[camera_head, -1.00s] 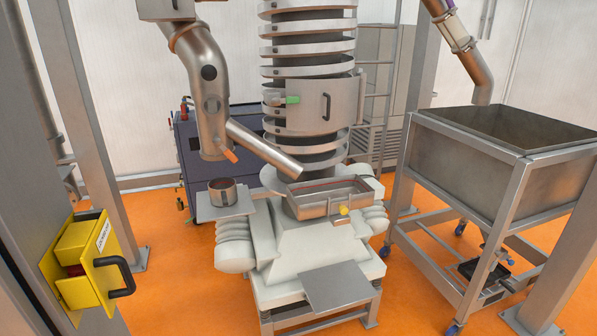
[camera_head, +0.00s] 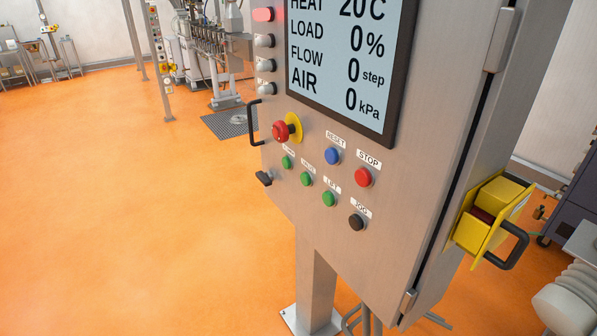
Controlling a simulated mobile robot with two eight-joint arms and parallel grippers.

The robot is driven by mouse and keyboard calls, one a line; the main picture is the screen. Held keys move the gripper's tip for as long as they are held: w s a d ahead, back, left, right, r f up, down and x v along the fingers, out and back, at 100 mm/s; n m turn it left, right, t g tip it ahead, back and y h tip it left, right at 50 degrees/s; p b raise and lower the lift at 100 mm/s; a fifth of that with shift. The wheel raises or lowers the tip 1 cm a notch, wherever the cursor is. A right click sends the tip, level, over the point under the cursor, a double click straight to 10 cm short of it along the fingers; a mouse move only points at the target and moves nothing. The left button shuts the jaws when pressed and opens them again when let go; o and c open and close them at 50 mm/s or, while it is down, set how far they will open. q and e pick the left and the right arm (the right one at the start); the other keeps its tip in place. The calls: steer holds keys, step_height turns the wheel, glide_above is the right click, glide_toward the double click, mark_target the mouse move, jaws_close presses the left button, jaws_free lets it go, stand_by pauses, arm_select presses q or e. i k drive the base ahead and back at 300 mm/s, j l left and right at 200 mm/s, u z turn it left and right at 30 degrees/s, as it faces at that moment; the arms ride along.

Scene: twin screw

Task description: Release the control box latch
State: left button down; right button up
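The control box (camera_head: 400,205) is a grey steel cabinet on a post, with its front facing me at a slant. A black bar handle (camera_head: 254,122) is on its left edge. A small black lever-like part (camera_head: 263,178) sits below that handle and may be the latch; its state is too small to tell. A yellow block (camera_head: 493,212) with a black loop handle (camera_head: 511,247) is on the right side wall.
The front carries a display (camera_head: 345,55), a red emergency knob (camera_head: 282,131) on yellow and several coloured buttons. The post (camera_head: 316,280) stands on the orange floor (camera_head: 120,200), clear at left. Machinery (camera_head: 205,45) stands far behind.

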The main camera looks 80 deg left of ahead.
mark_target(266, 178)
steer(key=u, duration=2.8)
